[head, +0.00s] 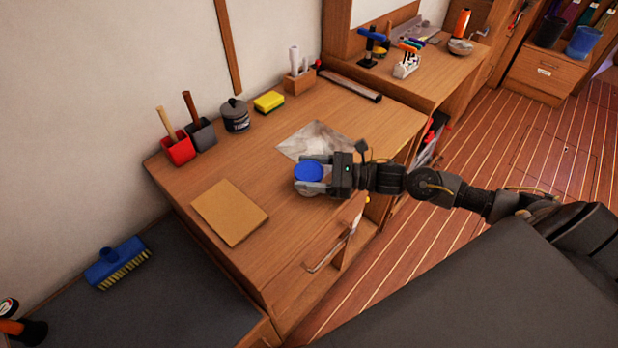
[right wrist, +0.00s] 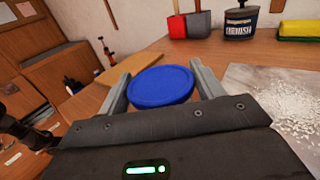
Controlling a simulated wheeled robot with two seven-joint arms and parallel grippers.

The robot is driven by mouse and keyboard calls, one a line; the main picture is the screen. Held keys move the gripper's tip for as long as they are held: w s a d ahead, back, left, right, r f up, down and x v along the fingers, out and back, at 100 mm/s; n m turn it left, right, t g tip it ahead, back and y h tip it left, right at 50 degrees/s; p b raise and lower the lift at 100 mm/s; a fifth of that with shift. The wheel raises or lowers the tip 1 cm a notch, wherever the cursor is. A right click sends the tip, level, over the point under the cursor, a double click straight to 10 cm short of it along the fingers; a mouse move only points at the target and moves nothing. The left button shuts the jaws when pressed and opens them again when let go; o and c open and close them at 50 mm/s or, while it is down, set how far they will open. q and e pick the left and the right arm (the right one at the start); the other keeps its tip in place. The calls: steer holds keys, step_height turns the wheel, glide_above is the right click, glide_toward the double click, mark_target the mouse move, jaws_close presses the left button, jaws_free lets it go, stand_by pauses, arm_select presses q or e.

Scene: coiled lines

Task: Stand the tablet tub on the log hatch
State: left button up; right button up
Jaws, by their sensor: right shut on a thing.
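The tablet tub, a pale tub with a round blue lid (head: 308,171), is upright at the front of the wooden desk (head: 375,115). My right gripper (head: 303,173) reaches in from the right and is shut on it, one finger on each side. In the right wrist view the blue lid (right wrist: 160,87) shows between the fingers. I cannot tell whether its base touches the desk. A panel outline with a small fitting shows in the striped floor (head: 562,150) at the right; I cannot tell for sure that it is the log hatch. My left gripper is not in view.
A tan flat board (head: 230,212) lies left of the tub. A grey sheet (head: 315,141) with white grains (right wrist: 285,100) lies behind it. The floor panel looks clear.

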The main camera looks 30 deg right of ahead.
mark_target(313, 171)
steer(key=shift+r, duration=0.15)
steer(key=shift+r, duration=0.2)
steer(key=r, duration=0.1)
steer(key=r+b, duration=0.1)
steer(key=r, duration=0.1)
steer(key=shift+s+d+r+b, duration=0.1)
steer(key=shift+s+d+b, duration=0.25)
steer(key=shift+s+b, duration=0.05)
steer(key=s+d+r+p, duration=0.2)
steer(key=s+r, duration=0.1)
steer(key=s+d+r+p, duration=0.2)
steer(key=s+d+r, duration=0.1)
steer(key=s, duration=0.1)
steer(key=s+d+r+p, duration=0.2)
steer(key=s+r, duration=0.1)
steer(key=shift+s+d+r, duration=0.1)
steer(key=shift+s+d, duration=0.1)
steer(key=shift+d, duration=0.15)
